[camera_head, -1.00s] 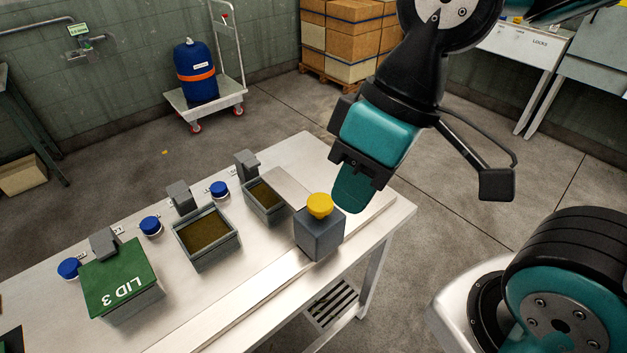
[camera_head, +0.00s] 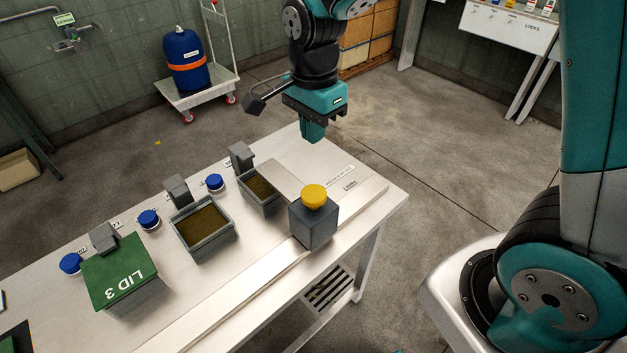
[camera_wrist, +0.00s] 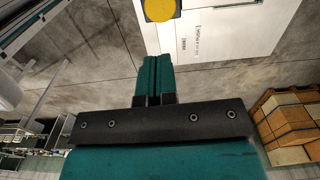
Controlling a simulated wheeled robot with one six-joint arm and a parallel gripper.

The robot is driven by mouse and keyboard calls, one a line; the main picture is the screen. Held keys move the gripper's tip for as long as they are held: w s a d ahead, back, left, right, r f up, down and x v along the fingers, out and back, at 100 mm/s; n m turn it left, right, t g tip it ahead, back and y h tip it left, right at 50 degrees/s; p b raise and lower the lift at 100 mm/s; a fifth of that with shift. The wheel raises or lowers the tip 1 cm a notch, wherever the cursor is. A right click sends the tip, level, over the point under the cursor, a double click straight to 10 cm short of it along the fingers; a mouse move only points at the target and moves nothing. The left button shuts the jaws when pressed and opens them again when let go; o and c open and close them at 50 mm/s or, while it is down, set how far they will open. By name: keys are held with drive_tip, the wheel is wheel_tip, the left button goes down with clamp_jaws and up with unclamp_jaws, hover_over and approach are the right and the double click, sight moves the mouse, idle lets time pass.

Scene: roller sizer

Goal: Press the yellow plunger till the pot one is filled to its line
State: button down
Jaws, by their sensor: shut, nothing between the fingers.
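The yellow plunger (camera_head: 314,196) is a round knob on top of a grey block (camera_head: 313,224) near the table's right end. It also shows at the top of the wrist view (camera_wrist: 160,9). Two open grey pots with brown contents stand left of it, a middle pot (camera_head: 204,229) and a far pot (camera_head: 262,190). A third pot is covered by a green lid (camera_head: 117,273) marked LID 3. I cannot read which is pot one. My gripper (camera_head: 312,139) is shut and empty, pointing down above the table's far end, apart from the plunger. Its fingers are together in the wrist view (camera_wrist: 154,62).
Blue knobs (camera_head: 149,218) and grey spouts (camera_head: 176,189) line the pots' far side. A raised metal strip (camera_head: 240,287) runs along the table's front. A trolley with a blue drum (camera_head: 187,60) stands behind. The table's right end is mostly clear.

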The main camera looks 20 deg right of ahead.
sight(314, 192)
drive_tip(key=shift+w, duration=0.1)
drive_tip(key=shift+f, duration=0.2)
wheel_tip(314, 192, down, 14)
drive_tip(key=p, duration=0.3)
drive_tip(key=shift+r+p, duration=0.25)
drive_tip(key=shift+p, duration=0.1)
drive_tip(key=shift+f, duration=0.1)
